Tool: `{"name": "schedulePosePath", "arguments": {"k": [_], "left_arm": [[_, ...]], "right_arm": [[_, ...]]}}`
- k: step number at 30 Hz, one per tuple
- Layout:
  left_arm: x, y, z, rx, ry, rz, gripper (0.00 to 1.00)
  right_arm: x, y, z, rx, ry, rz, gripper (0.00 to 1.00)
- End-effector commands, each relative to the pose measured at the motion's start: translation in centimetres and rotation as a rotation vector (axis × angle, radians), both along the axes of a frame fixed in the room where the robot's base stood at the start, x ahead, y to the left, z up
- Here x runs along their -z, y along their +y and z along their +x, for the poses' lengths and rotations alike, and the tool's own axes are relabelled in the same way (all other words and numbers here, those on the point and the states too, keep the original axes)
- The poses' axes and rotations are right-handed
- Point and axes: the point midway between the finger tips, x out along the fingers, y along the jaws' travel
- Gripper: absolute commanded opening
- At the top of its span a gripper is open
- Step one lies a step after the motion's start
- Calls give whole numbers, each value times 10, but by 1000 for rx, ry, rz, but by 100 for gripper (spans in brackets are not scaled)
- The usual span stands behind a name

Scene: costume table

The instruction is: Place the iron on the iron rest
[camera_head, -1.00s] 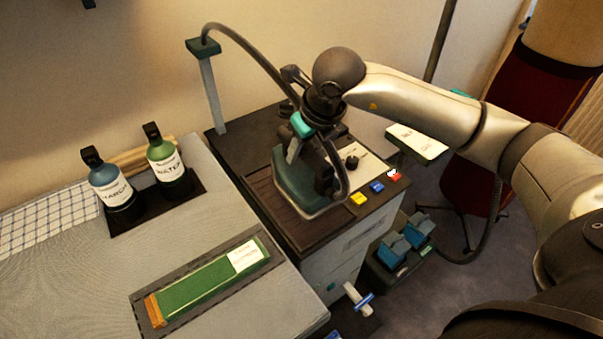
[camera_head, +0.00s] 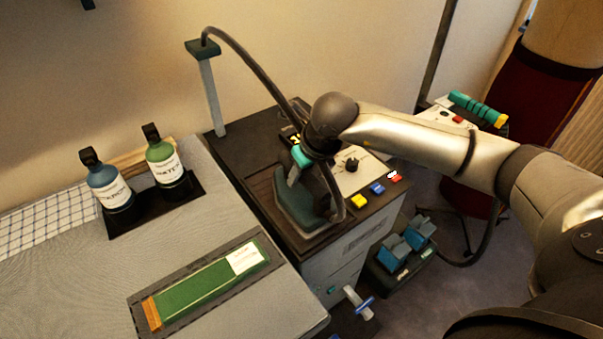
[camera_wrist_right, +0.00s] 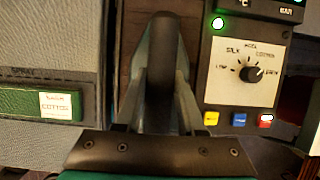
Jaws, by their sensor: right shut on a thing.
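The iron (camera_head: 296,207) has a teal body and dark handle, with a grey hose running up from it. It is over the dark brown iron rest (camera_head: 262,190) on the cabinet top, low and seemingly at its surface; I cannot tell whether it touches fully. My right gripper (camera_head: 316,178) is above the iron, shut on its handle. In the right wrist view, the two fingers (camera_wrist_right: 160,95) lie on both sides of the dark handle (camera_wrist_right: 161,60). The wrist and arm partly hide the iron's back. My left gripper is not in view.
A control panel (camera_head: 352,181) with a knob and coloured buttons is right of the rest. The grey ironing board (camera_head: 225,225) at left carries two bottles (camera_head: 165,163) and a green block (camera_head: 205,290). A hose post (camera_head: 211,95) stands behind. Blue pedals (camera_head: 405,243) are below right.

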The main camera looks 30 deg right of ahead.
Motion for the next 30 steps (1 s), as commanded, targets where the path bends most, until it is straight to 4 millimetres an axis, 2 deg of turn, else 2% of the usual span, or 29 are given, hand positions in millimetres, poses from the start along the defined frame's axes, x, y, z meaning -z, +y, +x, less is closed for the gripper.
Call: {"name": "schedulePosePath", "arguments": {"k": [1, 9, 19, 23, 30], "left_arm": [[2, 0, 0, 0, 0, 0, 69], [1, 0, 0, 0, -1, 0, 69], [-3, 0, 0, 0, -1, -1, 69], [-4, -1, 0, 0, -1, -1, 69], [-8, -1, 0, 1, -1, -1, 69]], "right_arm": [[2, 0, 0, 0, 0, 0, 40], [1, 0, 0, 0, 1, 0, 68], [-3, 0, 0, 0, 0, 0, 68], [-20, -1, -6, -1, -3, 1, 68], [-68, -5, -26, -1, -4, -1, 68]]}}
